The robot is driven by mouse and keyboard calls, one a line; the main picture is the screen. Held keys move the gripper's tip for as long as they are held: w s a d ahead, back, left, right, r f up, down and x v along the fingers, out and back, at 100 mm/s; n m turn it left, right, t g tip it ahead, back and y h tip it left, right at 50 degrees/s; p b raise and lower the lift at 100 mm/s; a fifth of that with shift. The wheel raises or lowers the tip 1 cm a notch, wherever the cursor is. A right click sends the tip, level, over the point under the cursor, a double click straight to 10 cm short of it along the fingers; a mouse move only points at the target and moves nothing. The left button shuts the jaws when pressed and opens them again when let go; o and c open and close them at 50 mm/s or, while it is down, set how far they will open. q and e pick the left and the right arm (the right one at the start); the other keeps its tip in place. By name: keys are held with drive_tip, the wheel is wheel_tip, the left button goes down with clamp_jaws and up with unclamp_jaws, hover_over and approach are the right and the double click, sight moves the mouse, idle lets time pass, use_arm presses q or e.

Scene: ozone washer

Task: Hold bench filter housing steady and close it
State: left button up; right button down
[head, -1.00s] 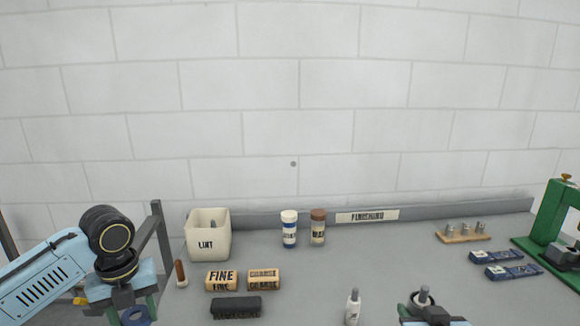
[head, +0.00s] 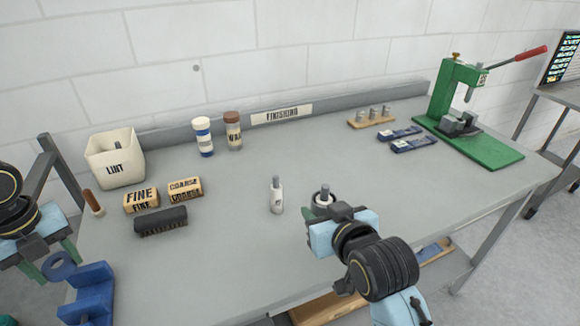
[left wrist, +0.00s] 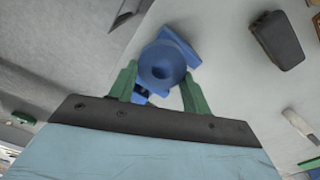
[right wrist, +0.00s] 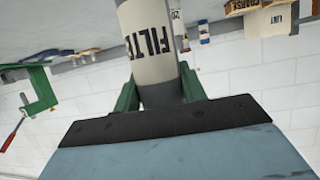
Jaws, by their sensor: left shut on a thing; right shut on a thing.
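My left gripper (head: 50,260) is at the left edge of the head view. Its green fingers are shut on a blue round part (head: 58,265) with a hole in its middle; this part also shows between the fingertips in the left wrist view (left wrist: 160,66). My right gripper (head: 325,208) is shut on a pale cylinder with a grey top (head: 323,195). In the right wrist view the cylinder (right wrist: 150,45) carries a label of which "FILT" is readable. The two held things are far apart. I cannot tell which is the housing body.
A blue block (head: 90,290) stands at the bench's left front. A dark brush (head: 160,221), abrasive blocks (head: 141,199), a lint bin (head: 115,158) and a green press (head: 465,115) stand on the grey bench. Its middle is mostly clear.

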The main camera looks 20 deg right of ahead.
drive_tip(key=a+r+n+g+y, duration=0.1)
drive_tip(key=a+n+g+y, duration=0.2)
drive_tip(key=a+n+y, duration=0.4)
drive_tip(key=a+y, duration=0.1)
drive_tip(key=a, duration=0.6)
drive_tip(key=shift+a+n+y, duration=0.3)
drive_tip(key=shift+a+n, duration=0.1)
use_arm(q)
drive_tip(key=s+d+r, duration=0.1)
drive_tip(key=d+r, duration=0.4)
drive_tip(key=d, duration=0.6)
drive_tip(key=s+d+r+n, duration=0.1)
drive_tip(key=d+r, duration=0.4)
drive_tip(key=d, duration=0.7)
drive_tip(key=s+d+r, duration=0.3)
drive_tip(key=d+r, duration=0.2)
drive_tip(key=d, duration=0.7)
drive_tip(key=shift+s+r, duration=0.25)
use_arm(e)
drive_tip(key=shift+w, duration=0.1)
use_arm(q)
drive_tip(key=shift+f, duration=0.1)
drive_tip(key=shift+f, duration=1.9)
